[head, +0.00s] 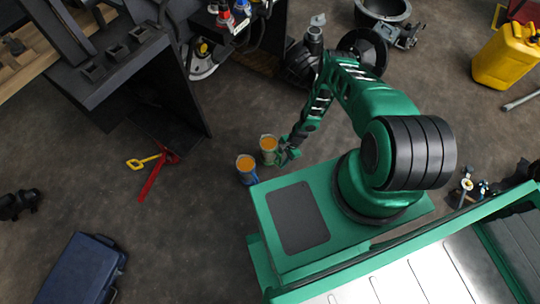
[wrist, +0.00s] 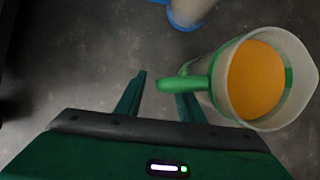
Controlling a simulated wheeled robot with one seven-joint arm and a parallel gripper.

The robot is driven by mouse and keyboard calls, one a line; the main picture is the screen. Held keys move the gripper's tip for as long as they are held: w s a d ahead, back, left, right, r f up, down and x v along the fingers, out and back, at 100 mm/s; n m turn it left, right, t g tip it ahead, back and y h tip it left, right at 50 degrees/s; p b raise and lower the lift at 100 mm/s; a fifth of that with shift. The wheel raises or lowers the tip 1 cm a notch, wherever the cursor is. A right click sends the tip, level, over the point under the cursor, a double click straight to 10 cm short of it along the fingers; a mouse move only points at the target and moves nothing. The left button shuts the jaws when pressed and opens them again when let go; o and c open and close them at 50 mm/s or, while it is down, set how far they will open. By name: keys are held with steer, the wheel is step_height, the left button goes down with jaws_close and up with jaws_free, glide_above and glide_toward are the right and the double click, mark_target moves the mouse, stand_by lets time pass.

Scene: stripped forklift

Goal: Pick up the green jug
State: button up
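The green jug (head: 268,146) stands on the floor just left of my gripper (head: 287,154) in the head view. It has a clear body, a green handle and orange contents. In the wrist view the jug (wrist: 222,82) is at the right, with its handle reaching left over the tip of the right finger. My gripper (wrist: 156,94) is open, its two fingers apart. A gap shows between the left finger and the handle, and I cannot tell whether the right finger touches it.
A similar blue jug (head: 246,169) stands close by, lower left of the green one; its blue part (wrist: 184,22) shows at the wrist view's top. A red tool (head: 157,172) and a yellow one (head: 142,162) lie further left. A dark bench (head: 115,65) stands at upper left.

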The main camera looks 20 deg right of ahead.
steer(key=shift+x, duration=0.8)
jaws_close()
stand_by(0.9)
